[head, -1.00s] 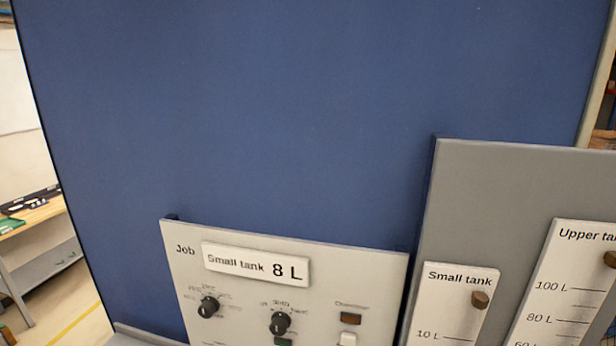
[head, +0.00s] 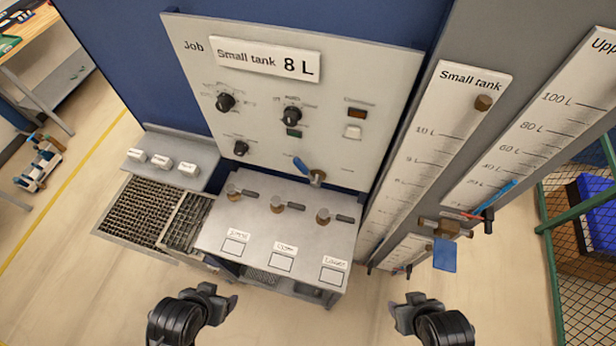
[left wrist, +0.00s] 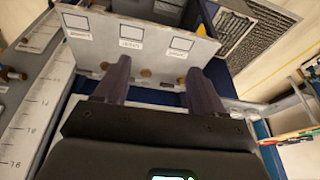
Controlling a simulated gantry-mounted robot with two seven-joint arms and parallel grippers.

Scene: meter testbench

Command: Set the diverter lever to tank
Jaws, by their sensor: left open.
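A short lever with a blue handle (head: 301,166) on a brass body (head: 317,177) stands at the bottom edge of the grey panel, its handle pointing up-left. Another valve, with a brass body (head: 446,227) and a blue plate-like handle (head: 445,255) hanging down, is at the foot of the gauges. I cannot read which is the diverter. My left gripper (head: 221,297) is open and empty, in front of the bench; its fingers (left wrist: 160,85) are apart in the left wrist view. My right gripper (head: 406,306) looks open and empty, right of the bench's front.
The panel (head: 380,90) carries knobs and a "Small tank 8 L" sign (head: 265,56). The bench top (head: 215,225) holds three brass valves with dark handles. Grated trays (head: 150,210) lie left. The small tank gauge (head: 430,140) stands right. A green mesh fence (head: 545,230) is far right.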

